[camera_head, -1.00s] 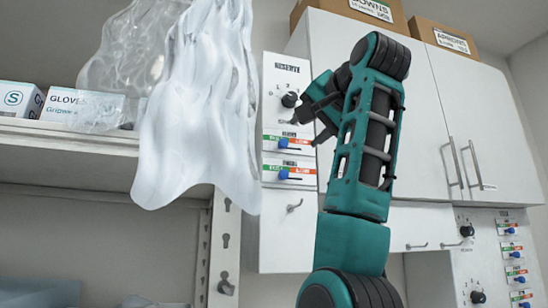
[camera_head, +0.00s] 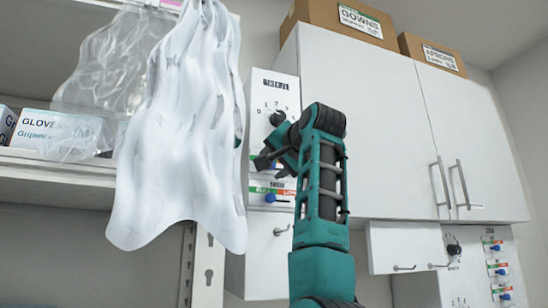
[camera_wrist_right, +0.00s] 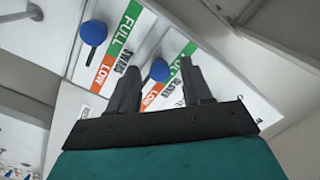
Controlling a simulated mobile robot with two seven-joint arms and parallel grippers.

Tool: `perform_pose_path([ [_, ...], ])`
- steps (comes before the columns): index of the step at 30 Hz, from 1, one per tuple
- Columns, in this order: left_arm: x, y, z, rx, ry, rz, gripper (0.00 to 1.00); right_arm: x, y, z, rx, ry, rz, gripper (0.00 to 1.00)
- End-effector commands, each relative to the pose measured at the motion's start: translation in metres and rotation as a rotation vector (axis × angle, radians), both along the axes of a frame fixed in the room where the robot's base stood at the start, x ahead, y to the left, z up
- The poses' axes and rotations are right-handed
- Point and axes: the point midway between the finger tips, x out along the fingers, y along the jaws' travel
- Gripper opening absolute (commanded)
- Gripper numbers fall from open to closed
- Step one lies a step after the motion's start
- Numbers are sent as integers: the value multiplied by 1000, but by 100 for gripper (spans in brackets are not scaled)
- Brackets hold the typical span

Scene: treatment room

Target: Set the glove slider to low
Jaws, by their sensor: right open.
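A white wall panel (camera_head: 284,90) beside the cabinet carries a dial and two sliders with green FULL and red LOW ends. My right gripper (camera_head: 264,162) is in front of the upper slider and hides most of it. In the right wrist view my open right gripper (camera_wrist_right: 158,85) has one finger on either side of a blue slider knob (camera_wrist_right: 159,69), without closing on it. Its label is partly covered and hard to read. The other slider, labelled SWABS, has a blue knob (camera_wrist_right: 93,33) left of the fingers; it also shows in the head view (camera_head: 270,197). My left gripper is out of view.
A black dial (camera_head: 278,118) sits just above the gripper. White and clear plastic sheets (camera_head: 180,150) hang left of the panel. Glove boxes (camera_head: 45,132) stand on a shelf. White cabinets (camera_head: 390,130) are to the right, and another control panel (camera_head: 495,262) is at lower right.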

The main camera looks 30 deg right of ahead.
Motion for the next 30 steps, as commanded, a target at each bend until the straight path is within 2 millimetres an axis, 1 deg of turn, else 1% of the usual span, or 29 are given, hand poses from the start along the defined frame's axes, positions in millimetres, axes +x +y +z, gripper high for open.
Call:
perform_pose_path([
  [3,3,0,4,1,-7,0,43,4,-1,0,0,0,0,49],
  [10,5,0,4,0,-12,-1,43,4,-1,0,0,0,0,49],
  [25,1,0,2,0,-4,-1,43,4,-1,0,0,0,0,2],
  [26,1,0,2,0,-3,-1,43,4,-1,0,0,0,0,0],
  [30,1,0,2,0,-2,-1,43,4,0,0,0,0,0,0],
])
